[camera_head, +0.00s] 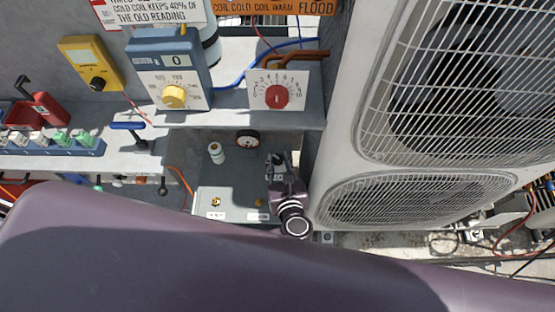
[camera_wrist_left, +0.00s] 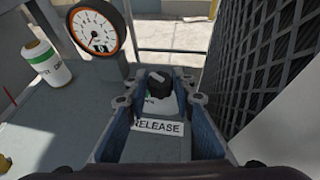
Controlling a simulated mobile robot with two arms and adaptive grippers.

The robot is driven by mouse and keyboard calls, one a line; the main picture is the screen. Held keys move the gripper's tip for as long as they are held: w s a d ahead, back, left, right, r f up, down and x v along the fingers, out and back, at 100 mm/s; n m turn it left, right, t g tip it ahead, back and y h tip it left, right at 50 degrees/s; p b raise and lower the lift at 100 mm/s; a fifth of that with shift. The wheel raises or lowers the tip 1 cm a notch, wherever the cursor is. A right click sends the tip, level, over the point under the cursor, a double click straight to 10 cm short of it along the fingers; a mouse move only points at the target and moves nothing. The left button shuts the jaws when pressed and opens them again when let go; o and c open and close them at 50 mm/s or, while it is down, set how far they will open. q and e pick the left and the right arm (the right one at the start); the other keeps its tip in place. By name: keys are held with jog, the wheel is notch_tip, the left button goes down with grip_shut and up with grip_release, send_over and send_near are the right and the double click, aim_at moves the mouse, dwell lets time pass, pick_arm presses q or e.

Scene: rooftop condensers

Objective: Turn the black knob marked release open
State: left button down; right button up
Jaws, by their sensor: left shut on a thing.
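The black knob (camera_wrist_left: 160,88) stands between the fingertips of my left gripper (camera_wrist_left: 160,98) in the left wrist view. A pale pointer mark shows on its top. The white label RELEASE (camera_wrist_left: 158,127) lies in front of the knob, between the fingers. My left gripper is shut on the knob, with one finger on each side. In the head view, my left gripper (camera_head: 277,167) reaches down at the right part of the grey panel (camera_head: 238,195), and there the knob is hidden or too small to make out. My right gripper is not in view.
A round gauge (camera_wrist_left: 97,27) and a white bottle (camera_wrist_left: 48,62) stand left of the gripper. A large condenser unit (camera_head: 345,130) rises close on the right. A shelf above holds a red dial (camera_head: 276,97) and a blue meter (camera_head: 171,62).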

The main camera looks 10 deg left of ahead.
pick_arm(q)
jog(key=shift+d+n+g+y, duration=0.1)
jog(key=shift+n+g+y, duration=0.2)
jog(key=shift+n+y, duration=0.3)
jog(key=c, duration=1.6)
grip_release()
jog(key=v, duration=1.2)
jog(key=shift+w+d+f, duration=0.1)
jog(key=shift+w+d, duration=0.05)
jog(key=shift+d, duration=0.05)
